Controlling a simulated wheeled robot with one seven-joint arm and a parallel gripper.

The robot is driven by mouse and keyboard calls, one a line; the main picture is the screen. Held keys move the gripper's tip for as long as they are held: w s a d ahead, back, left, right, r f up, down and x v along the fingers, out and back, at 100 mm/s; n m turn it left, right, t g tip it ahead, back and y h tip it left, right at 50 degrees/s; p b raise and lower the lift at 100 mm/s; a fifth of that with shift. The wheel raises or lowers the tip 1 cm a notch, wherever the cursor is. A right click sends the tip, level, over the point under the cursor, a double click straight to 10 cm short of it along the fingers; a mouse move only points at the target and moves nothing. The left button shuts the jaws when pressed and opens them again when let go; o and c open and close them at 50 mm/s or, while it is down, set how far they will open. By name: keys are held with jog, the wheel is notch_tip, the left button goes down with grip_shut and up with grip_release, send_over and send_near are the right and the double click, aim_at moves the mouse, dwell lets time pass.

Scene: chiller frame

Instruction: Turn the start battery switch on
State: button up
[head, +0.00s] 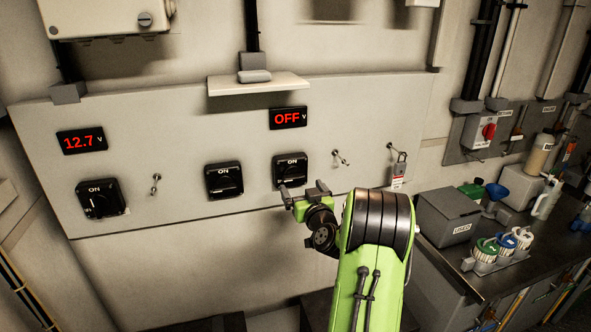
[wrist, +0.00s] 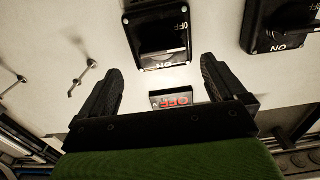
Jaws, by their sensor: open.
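Three black rotary switches sit on the pale wall panel: a left one (head: 103,199), a middle one (head: 224,181) and a right one (head: 291,167). Each has an ON mark at its top. Nothing legible names the start battery switch. The right switch is below a display reading OFF (head: 288,118). My gripper (head: 302,190) is open and empty at that switch's lower edge. In the wrist view, which is upside down, my gripper (wrist: 161,68) has its fingers apart, with the right switch (wrist: 160,35) beyond and between the tips.
A display reading 12.7 V (head: 82,139) is above the left switch. A small shelf (head: 258,84) juts out above the OFF display. Metal pegs and a padlock (head: 400,167) hang right of the switches. A bench (head: 510,270) with bottles stands at the right.

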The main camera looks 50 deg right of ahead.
aim_at(295, 178)
jog(key=p+x, duration=0.1)
jog(key=x, duration=0.4)
jog(key=shift+w+a+r+p, duration=0.1)
jog(key=shift+w+r+p, duration=0.05)
jog(key=shift+p, duration=0.2)
jog(key=shift+w+d, duration=0.3)
jog(key=shift+w, duration=0.1)
jog(key=c, duration=1.1)
jog(key=shift+o, duration=0.2)
